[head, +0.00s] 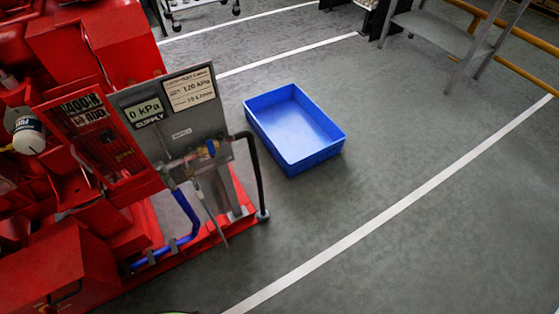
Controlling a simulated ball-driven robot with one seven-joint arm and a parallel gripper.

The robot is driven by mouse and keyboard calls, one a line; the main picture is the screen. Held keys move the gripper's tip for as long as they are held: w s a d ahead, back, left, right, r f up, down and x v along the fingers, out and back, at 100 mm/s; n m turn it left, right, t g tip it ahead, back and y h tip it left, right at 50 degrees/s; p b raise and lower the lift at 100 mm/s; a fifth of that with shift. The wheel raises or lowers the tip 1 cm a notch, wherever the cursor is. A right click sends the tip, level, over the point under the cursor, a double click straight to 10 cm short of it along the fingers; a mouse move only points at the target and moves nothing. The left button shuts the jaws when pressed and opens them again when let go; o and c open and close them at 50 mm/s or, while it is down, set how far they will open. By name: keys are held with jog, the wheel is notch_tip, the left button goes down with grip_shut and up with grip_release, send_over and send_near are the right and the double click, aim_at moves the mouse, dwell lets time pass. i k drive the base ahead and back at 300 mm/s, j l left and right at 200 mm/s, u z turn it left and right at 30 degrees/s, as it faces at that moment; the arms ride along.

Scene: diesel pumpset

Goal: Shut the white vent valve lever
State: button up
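A grey panel (150,122) stands on the red pumpset (85,240) at the left. Its gauge plates read 0 kPa with SUPPLY, and about 120 kPa. Below the plates is a small pipe assembly with a brass-coloured valve body (213,148). A thin pale rod (208,207) slants down to the right below it. It may be the white vent lever or a thin pipe; it is too small to tell, and so is the lever's position. My gripper is not in view.
An empty blue crate (333,151) lies on the floor to the right. Grey steps (440,30) and a yellow rail (530,40) stand at the upper right. The floor at right is clear.

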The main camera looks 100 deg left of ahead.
aim_at(198, 193)
jog(key=u, duration=2.05)
jog(key=l+u, duration=0.3)
jog(key=u, duration=0.15)
jog(key=k+l+u, duration=0.15)
jog(key=l+u, duration=0.15)
jog(key=u, duration=0.15)
jog(key=k+l+u, duration=0.1)
jog(key=l+u, duration=0.2)
jog(key=u, duration=0.15)
jog(key=k+l, duration=0.25)
jog(key=l, duration=0.1)
